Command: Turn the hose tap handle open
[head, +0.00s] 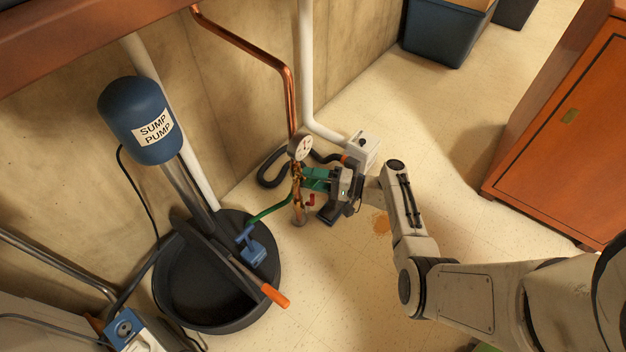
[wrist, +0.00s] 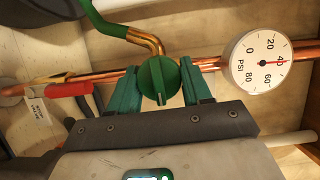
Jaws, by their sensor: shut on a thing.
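The hose tap handle (wrist: 159,80) is a round green knob with a raised grip bar, on a brass tap of the copper pipe (wrist: 212,63). In the wrist view the bar runs roughly up and down the picture, across the pipe. My gripper (wrist: 160,92) is shut on the knob, one green finger on each side. In the head view my gripper (head: 311,179) is at the pipe, and the fingers hide most of the knob. A green hose (head: 268,213) runs from the tap to the black basin.
A red lever (wrist: 68,89) with a white tag sits beside my fingers. A pressure gauge (wrist: 258,61) is on the pipe, its needle near 40. A black basin (head: 272,283), sump pump (head: 142,120) and white pipe (head: 307,80) stand nearby. Floor towards the orange cabinet (head: 570,130) is clear.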

